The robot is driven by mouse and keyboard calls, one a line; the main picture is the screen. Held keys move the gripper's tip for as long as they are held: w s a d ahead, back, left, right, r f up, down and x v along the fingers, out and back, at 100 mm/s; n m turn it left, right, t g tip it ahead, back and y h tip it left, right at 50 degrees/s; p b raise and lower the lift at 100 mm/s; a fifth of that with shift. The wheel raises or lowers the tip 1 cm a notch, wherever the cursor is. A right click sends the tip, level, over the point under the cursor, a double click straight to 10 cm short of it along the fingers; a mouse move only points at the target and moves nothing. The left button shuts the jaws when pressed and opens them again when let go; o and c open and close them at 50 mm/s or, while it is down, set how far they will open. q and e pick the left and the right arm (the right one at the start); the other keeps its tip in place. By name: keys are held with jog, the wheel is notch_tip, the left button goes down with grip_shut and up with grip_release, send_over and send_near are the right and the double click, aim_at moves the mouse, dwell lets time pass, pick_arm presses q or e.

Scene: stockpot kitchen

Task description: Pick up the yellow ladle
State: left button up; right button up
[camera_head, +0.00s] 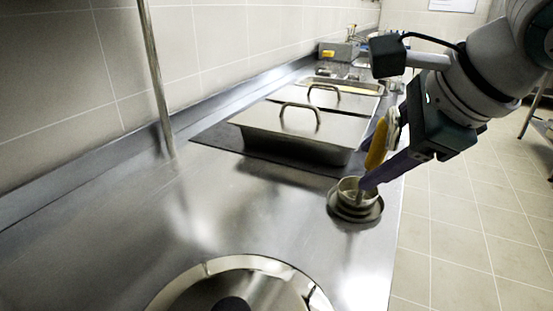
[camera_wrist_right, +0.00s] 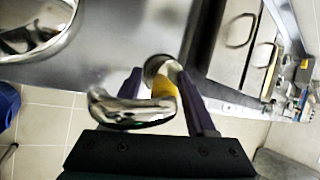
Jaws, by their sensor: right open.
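The yellow ladle (camera_head: 377,145) shows in the head view as a yellow part just behind the purple finger of my right gripper (camera_head: 371,180). A round metal holder (camera_head: 346,209) stands on the counter below the fingertips. In the right wrist view, the yellow part of the ladle (camera_wrist_right: 163,88) lies between the two purple fingers of the right gripper (camera_wrist_right: 158,72), with a shiny curved metal part at its left. The right gripper is open around it; contact cannot be told. The fingers hide part of the ladle. My left gripper is not in view.
Lidded steel pans (camera_head: 290,150) sit on the counter to the left of the gripper. A large round pot lid (camera_head: 190,296) is at the near edge. The counter (camera_head: 130,230) is clear at the left. The tiled floor (camera_head: 450,235) is to the right.

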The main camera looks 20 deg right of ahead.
jog(key=shift+f, duration=0.1)
grip_shut()
dwell(0.4)
jog(key=shift+w, duration=0.1)
dwell(0.9)
